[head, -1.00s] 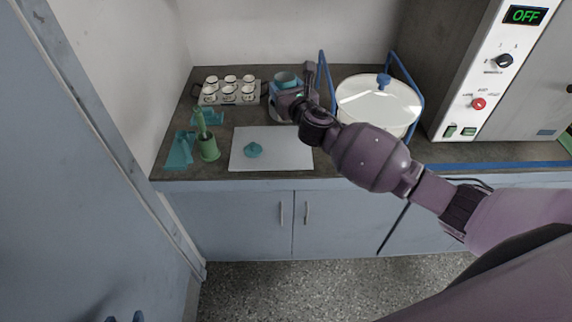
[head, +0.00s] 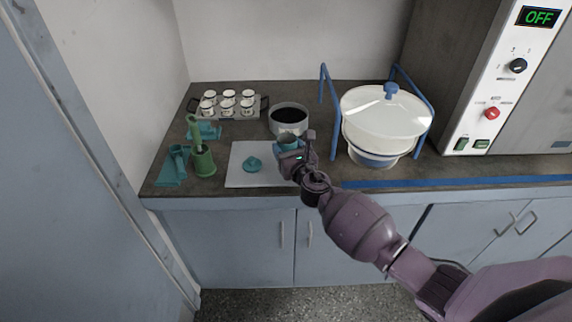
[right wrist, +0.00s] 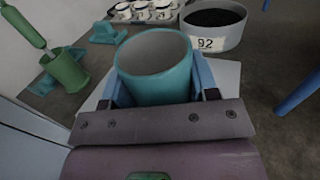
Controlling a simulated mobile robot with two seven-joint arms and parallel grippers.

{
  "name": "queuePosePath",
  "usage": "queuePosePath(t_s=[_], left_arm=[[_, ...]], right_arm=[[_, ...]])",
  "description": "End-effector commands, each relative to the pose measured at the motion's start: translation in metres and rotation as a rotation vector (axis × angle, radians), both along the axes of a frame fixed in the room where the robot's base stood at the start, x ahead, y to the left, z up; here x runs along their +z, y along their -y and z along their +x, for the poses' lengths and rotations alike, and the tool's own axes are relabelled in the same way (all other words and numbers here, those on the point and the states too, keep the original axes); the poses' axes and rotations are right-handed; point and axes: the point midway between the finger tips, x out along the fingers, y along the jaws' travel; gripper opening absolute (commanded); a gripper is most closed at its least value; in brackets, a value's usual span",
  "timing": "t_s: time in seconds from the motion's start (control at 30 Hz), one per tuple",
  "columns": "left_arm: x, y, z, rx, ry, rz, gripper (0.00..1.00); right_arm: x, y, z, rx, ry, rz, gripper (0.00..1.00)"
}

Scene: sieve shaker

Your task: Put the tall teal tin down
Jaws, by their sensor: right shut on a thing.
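The tall teal tin (right wrist: 156,72) is open at the top and looks empty inside in the right wrist view. My right gripper (head: 290,150) is shut on it, with blue fingers on either side of the tin. In the head view the tin (head: 287,139) is over or at the right part of a white mat (head: 240,178). I cannot tell whether its base touches the mat. A small teal lid-like piece (head: 252,165) lies on the mat to the left of the tin. My left gripper is not clearly in view.
A grey pan marked 92 with dark contents (head: 288,118) stands just behind the tin. A rack of white cups (head: 228,104) is back left. A large lidded bowl (head: 384,120) in a blue frame stands right.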

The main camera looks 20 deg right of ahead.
Motion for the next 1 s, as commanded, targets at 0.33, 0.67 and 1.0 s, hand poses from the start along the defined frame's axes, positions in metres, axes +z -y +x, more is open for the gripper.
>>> queuePosePath(t_s=[0.33,0.67,1.0], left_arm=[[-0.012,0.001,-0.002,-0.001,-0.007,-0.001,0.51],[-0.013,0.005,0.014,-0.014,0.018,-0.002,0.51],[-0.021,0.003,0.007,-0.013,-0.003,0.001,0.51]], right_arm=[[-0.027,-0.001,0.000,0.000,-0.004,0.004,0.11],[-0.046,0.000,0.000,0.000,0.002,0.002,0.11],[-0.051,0.000,0.000,0.000,0.001,0.001,0.11]])
